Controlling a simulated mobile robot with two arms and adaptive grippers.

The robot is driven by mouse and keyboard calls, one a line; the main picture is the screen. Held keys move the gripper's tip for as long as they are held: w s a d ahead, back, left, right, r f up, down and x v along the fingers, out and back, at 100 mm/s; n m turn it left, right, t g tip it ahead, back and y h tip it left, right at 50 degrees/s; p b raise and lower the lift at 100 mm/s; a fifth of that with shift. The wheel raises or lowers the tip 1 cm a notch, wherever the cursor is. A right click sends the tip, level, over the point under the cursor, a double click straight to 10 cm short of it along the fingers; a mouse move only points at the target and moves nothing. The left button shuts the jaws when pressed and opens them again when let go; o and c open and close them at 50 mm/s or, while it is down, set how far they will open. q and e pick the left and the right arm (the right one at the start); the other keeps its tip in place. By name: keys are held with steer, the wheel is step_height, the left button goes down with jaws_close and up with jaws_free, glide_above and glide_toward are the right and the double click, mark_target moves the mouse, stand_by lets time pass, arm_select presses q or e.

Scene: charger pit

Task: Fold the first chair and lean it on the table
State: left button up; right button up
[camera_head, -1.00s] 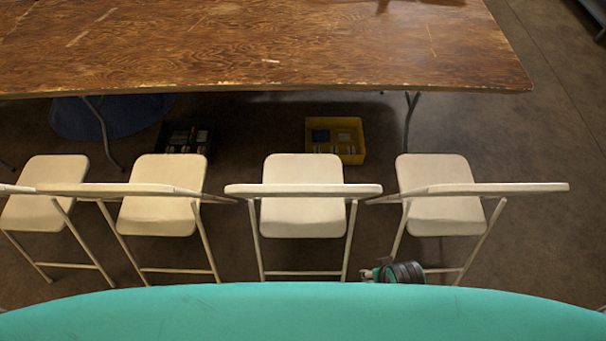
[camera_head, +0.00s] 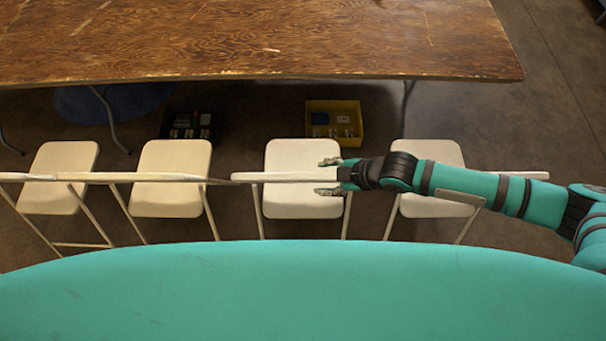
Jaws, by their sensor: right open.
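Several white folding chairs stand unfolded in a row, their backs toward me. My right gripper (camera_head: 328,176) comes in from the right and is open at the right end of the backrest of the third chair from the left (camera_head: 302,155). Its fingers lie on either side of the backrest's edge in the picture; I cannot tell whether they touch it. My right arm covers the backrest and part of the seat of the rightmost chair (camera_head: 430,152). The wooden table (camera_head: 270,40) is beyond the chairs. My left gripper is out of view.
Two more chairs (camera_head: 172,178) (camera_head: 60,178) stand to the left, their backrests nearly touching. Under the table are a yellow crate (camera_head: 357,128), a dark crate (camera_head: 213,128) and a blue round thing (camera_head: 120,102). Floor is clear right of the table.

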mark_target(308, 176)
steer(key=b+x, duration=0.3)
steer(key=x, duration=0.1)
steer(key=d+b+x, duration=0.1)
steer(key=b+x, duration=0.3)
steer(key=w+d+f+b+x, duration=0.1)
steer(key=b+x, duration=0.3)
steer(key=shift+w+a+f, duration=0.15)
steer(key=shift+w+f, duration=0.05)
steer(key=shift+f, duration=0.2)
steer(key=shift+w+a+f+b, duration=0.2)
steer(key=shift+a+f+b, duration=0.1)
steer(key=shift+a+b, duration=0.1)
jaws_close()
